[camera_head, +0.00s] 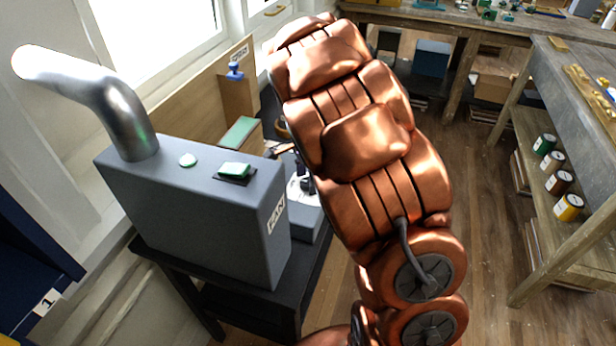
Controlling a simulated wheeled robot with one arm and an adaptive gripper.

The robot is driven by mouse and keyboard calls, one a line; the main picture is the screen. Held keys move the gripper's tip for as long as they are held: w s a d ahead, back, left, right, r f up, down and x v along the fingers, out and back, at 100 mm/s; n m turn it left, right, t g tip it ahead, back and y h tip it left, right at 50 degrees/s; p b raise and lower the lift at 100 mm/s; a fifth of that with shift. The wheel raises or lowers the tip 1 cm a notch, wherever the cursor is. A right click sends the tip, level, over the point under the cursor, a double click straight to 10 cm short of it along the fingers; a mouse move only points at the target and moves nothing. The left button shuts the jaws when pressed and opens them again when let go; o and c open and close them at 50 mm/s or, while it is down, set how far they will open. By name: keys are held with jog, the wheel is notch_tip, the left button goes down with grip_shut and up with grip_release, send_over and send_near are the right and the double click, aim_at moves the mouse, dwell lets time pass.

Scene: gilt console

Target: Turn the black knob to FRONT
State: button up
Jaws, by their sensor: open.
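My copper-coloured arm fills the middle of the view and hides most of what is behind it. Only a small part of my gripper (281,150) seems to show at the arm's left edge, above a small grey box (304,225); it is open. A pale round face with dark parts (300,188) shows on top of that box, partly covered by the arm. I cannot make out the black knob or a FRONT mark there. I cannot tell whether the gripper touches anything.
A large grey box labelled FAN (200,215) with a metal pipe (110,95) stands close on the left, on a dark stand (260,310). A green block (240,132) lies behind it. A grey bench (570,100) with several cans below stands right. Wooden floor between is open.

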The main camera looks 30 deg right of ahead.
jog(key=c, duration=1.1)
jog(key=shift+c, duration=0.2)
jog(key=shift+f+b, duration=0.1)
jog(key=shift+b, duration=0.3)
jog(key=n+b, duration=0.3)
jog(key=shift+f, duration=0.15)
jog(key=n+b, duration=0.4)
jog(key=n, duration=0.1)
jog(key=shift+b, duration=0.3)
jog(key=n+b, duration=0.3)
jog(key=n, duration=0.2)
jog(key=shift+n, duration=0.4)
jog(key=shift+r+n+b, duration=0.15)
jog(key=shift+n+b, duration=0.25)
jog(key=shift+n, duration=0.6)
jog(key=shift+r+n+b, duration=0.1)
jog(key=shift+n+b, duration=0.3)
jog(key=shift+n, duration=0.6)
